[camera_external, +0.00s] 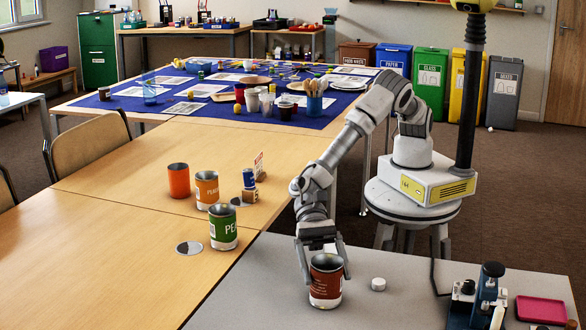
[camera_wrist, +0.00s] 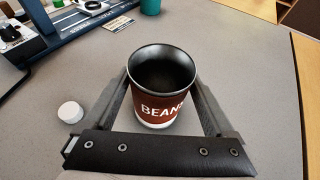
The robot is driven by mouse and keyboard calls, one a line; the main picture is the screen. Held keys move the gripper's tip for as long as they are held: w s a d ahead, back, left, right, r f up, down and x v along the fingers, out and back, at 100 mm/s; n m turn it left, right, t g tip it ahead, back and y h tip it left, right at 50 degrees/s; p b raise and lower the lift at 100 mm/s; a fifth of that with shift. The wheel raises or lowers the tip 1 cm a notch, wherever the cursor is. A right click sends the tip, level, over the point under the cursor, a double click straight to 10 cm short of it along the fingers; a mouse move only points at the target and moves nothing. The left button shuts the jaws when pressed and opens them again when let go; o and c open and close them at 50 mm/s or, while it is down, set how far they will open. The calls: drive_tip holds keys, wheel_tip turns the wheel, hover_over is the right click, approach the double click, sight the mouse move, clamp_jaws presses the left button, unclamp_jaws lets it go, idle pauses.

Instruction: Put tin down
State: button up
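A dark red-brown, open-topped tin (camera_external: 326,290) with a white base band is at the near edge of the grey table in the external view. In the wrist view the tin (camera_wrist: 160,100) is upright, empty and dark inside, with "BEANS" on its front. My gripper (camera_external: 327,272) reaches down over it with one finger on each side, and the fingers appear to press against its walls. The gripper (camera_wrist: 161,92) also shows in the wrist view, flanking the tin. The tin's base is at or very close to the tabletop; I cannot tell whether it touches.
A small white cap (camera_external: 378,284) lies right of the tin. A microscope-like instrument (camera_external: 487,295) and a pink tray (camera_external: 541,309) stand further right. Green (camera_external: 223,227), orange (camera_external: 207,190) and red-orange (camera_external: 179,180) tins stand on the wooden table, near a grey disc (camera_external: 189,248).

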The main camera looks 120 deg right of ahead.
drive_tip(key=shift+o, duration=0.4)
drive_tip(key=shift+r, duration=0.15)
drive_tip(key=shift+r+p, duration=0.2)
drive_tip(key=shift+p, duration=0.2)
drive_tip(key=p+v, duration=0.1)
drive_tip(key=v, duration=1.1)
